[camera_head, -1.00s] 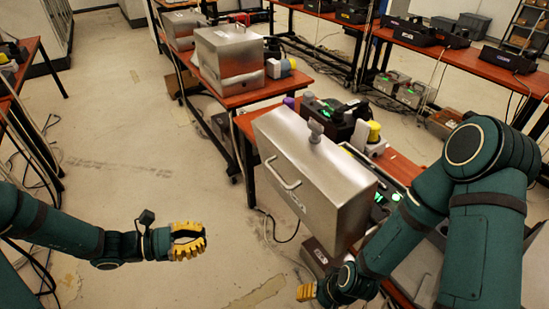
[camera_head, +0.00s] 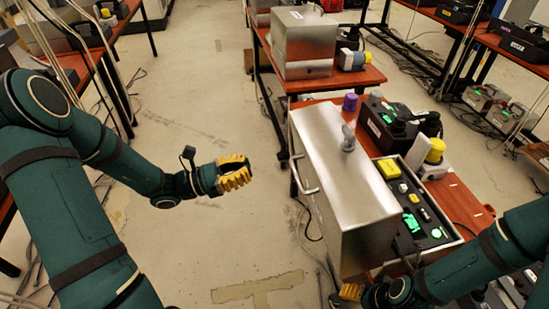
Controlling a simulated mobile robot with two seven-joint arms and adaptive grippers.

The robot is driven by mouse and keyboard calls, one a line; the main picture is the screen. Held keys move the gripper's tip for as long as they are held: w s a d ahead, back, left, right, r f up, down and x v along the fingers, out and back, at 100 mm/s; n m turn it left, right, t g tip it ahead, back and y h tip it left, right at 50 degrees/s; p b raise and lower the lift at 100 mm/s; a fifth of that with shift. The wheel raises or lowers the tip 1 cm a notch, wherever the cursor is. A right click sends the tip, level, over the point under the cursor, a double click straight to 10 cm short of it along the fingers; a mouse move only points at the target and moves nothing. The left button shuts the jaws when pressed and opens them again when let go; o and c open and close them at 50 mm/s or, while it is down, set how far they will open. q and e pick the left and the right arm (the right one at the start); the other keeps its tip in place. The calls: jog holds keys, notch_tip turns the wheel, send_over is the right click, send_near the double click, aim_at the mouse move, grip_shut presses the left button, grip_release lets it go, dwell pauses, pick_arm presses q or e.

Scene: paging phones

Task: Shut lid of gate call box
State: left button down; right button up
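The gate call box has a large brushed-metal lid (camera_head: 330,165) standing up and open on the left side of its base. The lid has a bar handle (camera_head: 303,175) on its left face and a grey knob on top. To its right lies the exposed control panel (camera_head: 435,235), with yellow and green buttons. My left gripper (camera_head: 235,174), with yellow ribbed fingers, is in the air left of the handle, apart from it and holding nothing visible. My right gripper (camera_head: 350,292) is low near the lid's bottom front corner. Its fingers are partly hidden, so contact is unclear.
The box stands on a red-topped table (camera_head: 460,203) with a black phone unit (camera_head: 388,120) and a yellow-capped device (camera_head: 434,158) behind. Another metal box (camera_head: 303,45) is on the table beyond. The floor (camera_head: 200,235) left of the lid is clear.

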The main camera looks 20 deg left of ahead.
aim_at(305, 151)
pick_arm(q)
jog(key=b+x, duration=0.2)
jog(key=x, duration=1.1)
jog(key=shift+d, duration=0.1)
